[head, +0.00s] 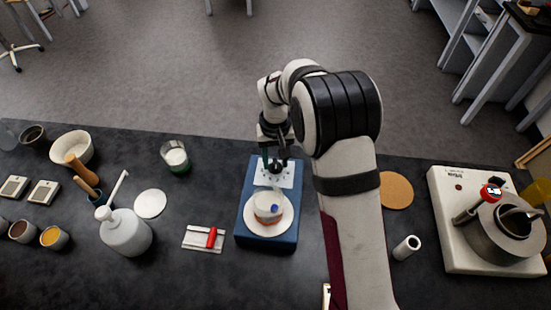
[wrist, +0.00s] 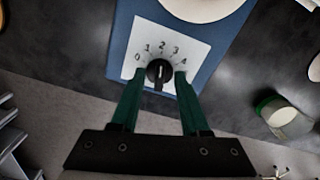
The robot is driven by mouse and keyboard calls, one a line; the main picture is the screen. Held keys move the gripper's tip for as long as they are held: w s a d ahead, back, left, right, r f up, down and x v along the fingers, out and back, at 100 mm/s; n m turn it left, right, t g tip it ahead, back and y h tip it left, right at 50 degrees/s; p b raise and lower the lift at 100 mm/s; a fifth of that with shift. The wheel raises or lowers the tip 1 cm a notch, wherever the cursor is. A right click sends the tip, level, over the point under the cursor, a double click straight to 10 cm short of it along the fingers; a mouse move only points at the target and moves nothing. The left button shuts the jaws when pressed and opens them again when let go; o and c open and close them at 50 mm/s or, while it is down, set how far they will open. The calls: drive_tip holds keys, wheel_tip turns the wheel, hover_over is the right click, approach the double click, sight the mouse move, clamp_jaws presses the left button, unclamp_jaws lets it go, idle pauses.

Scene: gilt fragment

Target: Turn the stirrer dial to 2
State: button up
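The stirrer (head: 244,232) is a blue box on the dark bench, with a white round plate (head: 252,225) on top. Its black dial (wrist: 159,72) sits on a white panel (wrist: 180,42) marked 0 to 4 in an arc. A small pale mark shows on the dial, but I cannot tell for sure which number it points at. My gripper (wrist: 160,74) is open, with one green finger on each side of the dial and a visible gap to it. In the head view my gripper (head: 276,163) is over the dial end of the stirrer, partly hiding it.
A beaker (head: 268,207) stands on the stirrer plate. A glass of white stuff (head: 175,158) is to the left, with a red-handled tool on a pale plate (head: 203,240) nearer. A cork mat (head: 396,191), a white cylinder (head: 406,248) and a hotplate with a pot (head: 455,250) are right.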

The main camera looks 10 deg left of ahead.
sight(276, 164)
wheel_tip(276, 164, up, 16)
idle(0.5)
drive_tip(key=shift+d+f, duration=0.1)
drive_tip(key=s+d+r+m, duration=0.1)
drive_tip(key=s+d+m, duration=0.1)
drive_tip(key=s+d, duration=0.35)
drive_tip(key=s+d+r+m+y, duration=0.1)
drive_tip(key=s+d+m, duration=0.1)
drive_tip(key=s, duration=0.6)
drive_tip(key=s+d+r+m, duration=0.1)
drive_tip(key=s+d+m, duration=0.15)
drive_tip(key=s, duration=0.35)
drive_tip(key=s+d+f+m, duration=0.2)
drive_tip(key=s+f, duration=0.2)
drive_tip(key=s, duration=0.6)
drive_tip(key=shift+s+d+y, duration=0.2)
drive_tip(key=shift+s+y, duration=0.05)
drive_tip(key=shift+y, duration=0.15)
